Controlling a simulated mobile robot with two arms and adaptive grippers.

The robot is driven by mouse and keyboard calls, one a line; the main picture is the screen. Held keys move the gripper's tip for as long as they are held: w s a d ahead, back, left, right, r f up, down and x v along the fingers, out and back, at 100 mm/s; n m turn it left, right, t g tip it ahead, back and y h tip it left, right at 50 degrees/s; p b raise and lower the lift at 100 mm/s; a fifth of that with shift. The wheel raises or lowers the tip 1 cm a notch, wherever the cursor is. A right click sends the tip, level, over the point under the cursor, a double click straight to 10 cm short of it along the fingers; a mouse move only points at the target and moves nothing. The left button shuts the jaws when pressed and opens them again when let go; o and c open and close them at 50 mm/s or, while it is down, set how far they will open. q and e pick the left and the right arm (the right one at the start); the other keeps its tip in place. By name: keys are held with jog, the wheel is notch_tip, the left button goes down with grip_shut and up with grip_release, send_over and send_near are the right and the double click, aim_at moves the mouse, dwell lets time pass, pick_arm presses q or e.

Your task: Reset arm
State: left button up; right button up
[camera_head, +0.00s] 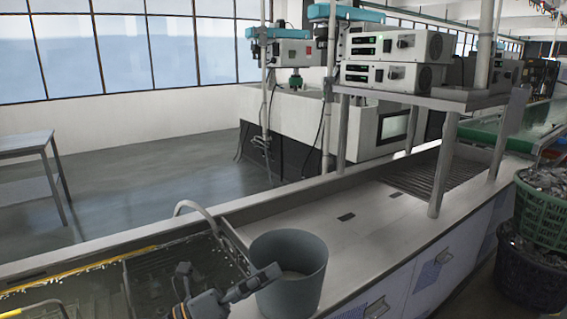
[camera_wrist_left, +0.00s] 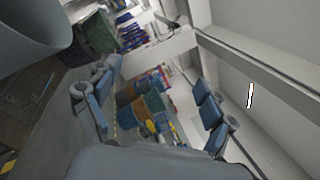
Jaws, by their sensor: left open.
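My left gripper (camera_head: 225,279) is at the bottom of the head view, just left of a grey bucket (camera_head: 298,262). In the left wrist view the gripper (camera_wrist_left: 155,100) has its two blue-padded fingers spread wide with nothing between them. One finger overlaps the bucket's left side in the head view; I cannot tell whether they touch. The bucket stands upright on the counter, and a grey rounded rim, probably the bucket's, fills the top left of the wrist view. My right gripper is not in view.
A tank (camera_head: 75,262) with a yellow-marked edge lies at the left, with a curved pipe (camera_head: 195,205) beside it. The counter (camera_head: 375,225) right of the bucket is clear. A shelf with white instruments (camera_head: 385,75) stands behind. Green and dark baskets (camera_head: 540,215) stand at the right.

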pick_arm(q)
jog(key=w+a+f+n+t+y, duration=0.25)
jog(key=a+n+t+y, duration=1.05)
jog(key=n, duration=0.9)
jog(key=s+a+f+n+g+y, duration=0.3)
jog(key=f+n+g+y, duration=0.15)
jog(key=f, duration=0.25)
jog(key=s+a+f+n+g+y, duration=0.3)
jog(key=f+n+g, duration=0.15)
jog(key=f, duration=0.25)
jog(key=s+d+f+n+g+h, duration=0.1)
jog(key=s+f+n+g, duration=0.3)
jog(key=s+f, duration=0.55)
jog(key=s+d+f+n+g+h, duration=0.1)
jog(key=s+f+g, duration=0.5)
jog(key=s, duration=0.6)
notch_tip(320, 180, down, 24)
jog(key=s+g, duration=0.1)
jog(key=g, duration=0.1)
jog(key=s+a+f, duration=0.3)
jog(key=s+f, duration=1.3)
jog(key=f, duration=0.1)
jog(key=shift+s+a+g, duration=0.15)
jog(key=shift+s+g, duration=0.15)
jog(key=shift+g, duration=0.1)
